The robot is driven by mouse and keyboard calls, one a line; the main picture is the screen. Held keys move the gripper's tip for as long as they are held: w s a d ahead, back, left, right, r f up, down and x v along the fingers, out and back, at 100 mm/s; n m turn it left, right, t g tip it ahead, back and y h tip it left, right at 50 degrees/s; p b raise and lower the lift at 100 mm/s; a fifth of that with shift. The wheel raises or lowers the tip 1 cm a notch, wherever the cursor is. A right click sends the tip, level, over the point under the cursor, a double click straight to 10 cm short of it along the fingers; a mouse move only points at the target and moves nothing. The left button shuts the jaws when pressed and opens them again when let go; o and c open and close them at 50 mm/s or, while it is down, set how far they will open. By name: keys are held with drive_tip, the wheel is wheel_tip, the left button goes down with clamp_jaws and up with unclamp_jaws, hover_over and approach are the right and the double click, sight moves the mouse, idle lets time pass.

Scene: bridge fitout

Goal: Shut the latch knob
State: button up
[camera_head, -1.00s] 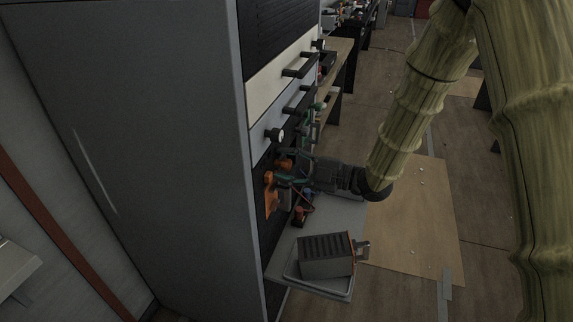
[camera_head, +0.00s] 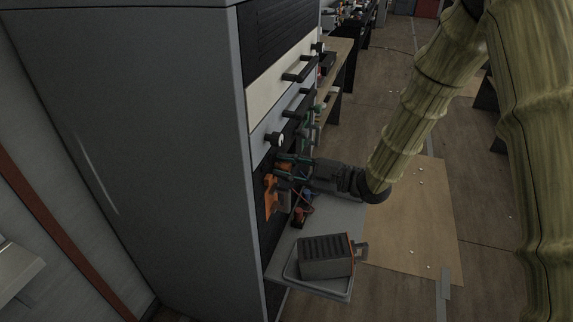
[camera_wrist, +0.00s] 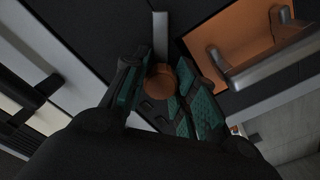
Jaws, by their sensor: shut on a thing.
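The latch knob (camera_wrist: 162,82) is a round orange-brown piece on the dark front of the tall grey cabinet. In the wrist view it sits between the two green-padded fingers of my gripper (camera_wrist: 168,86), which is shut on it. In the head view my gripper (camera_head: 292,168) reaches in from the right to the cabinet front. There the orange knob (camera_head: 284,167) is partly hidden by the fingers.
Drawers with black handles (camera_head: 300,70) and a black round knob (camera_head: 275,139) are above. A grey shelf (camera_head: 345,215) below carries a grey ribbed box (camera_head: 326,258). Open floor lies to the right.

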drive_tip(key=m+p, duration=0.1)
drive_tip(key=m, duration=0.2)
drive_tip(key=shift+r+m+p, duration=0.15)
drive_tip(key=shift+m+p, duration=0.2)
drive_tip(key=shift+m, duration=0.05)
drive_tip(key=m+p, duration=0.1)
drive_tip(key=m, duration=0.2)
drive_tip(key=shift+w+m+p, duration=0.1)
drive_tip(key=shift+m+p, duration=0.2)
drive_tip(key=shift+p, duration=0.1)
drive_tip(key=m+p, duration=0.2)
drive_tip(key=m, duration=0.2)
drive_tip(key=shift+o, duration=0.6)
drive_tip(key=shift+f+m+p, duration=0.25)
drive_tip(key=shift+m+p, duration=0.2)
drive_tip(key=shift+m, duration=0.95)
drive_tip(key=shift+f, duration=0.25)
drive_tip(key=o, duration=0.9)
drive_tip(key=shift+s, duration=0.2)
drive_tip(key=shift+r, duration=0.15)
